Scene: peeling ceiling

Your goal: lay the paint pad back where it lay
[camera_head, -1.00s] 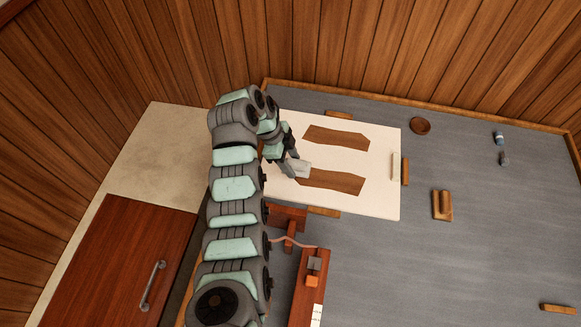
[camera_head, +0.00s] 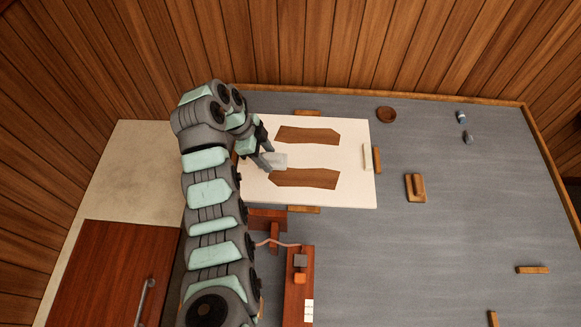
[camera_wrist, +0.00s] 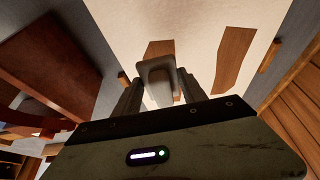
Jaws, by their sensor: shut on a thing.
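My gripper (camera_head: 268,158) is shut on the paint pad (camera_head: 278,160), a pale grey-white block. In the wrist view the pad (camera_wrist: 158,76) sits between the two dark fingers of my gripper (camera_wrist: 160,95). In the head view the pad appears over the left part of a cream panel (camera_head: 355,190), between two brown patches. I cannot tell whether the pad touches the panel. My wrist hides the panel's left edge.
The upper brown patch (camera_head: 308,135) and lower brown patch (camera_head: 305,178) mark the panel. Wooden blocks sit around its edges, one (camera_head: 377,159) beside a pale strip (camera_head: 367,158). A round brown dish (camera_head: 386,115) and a wooden block (camera_head: 415,187) lie right. The grey surface (camera_head: 460,240) is mostly clear.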

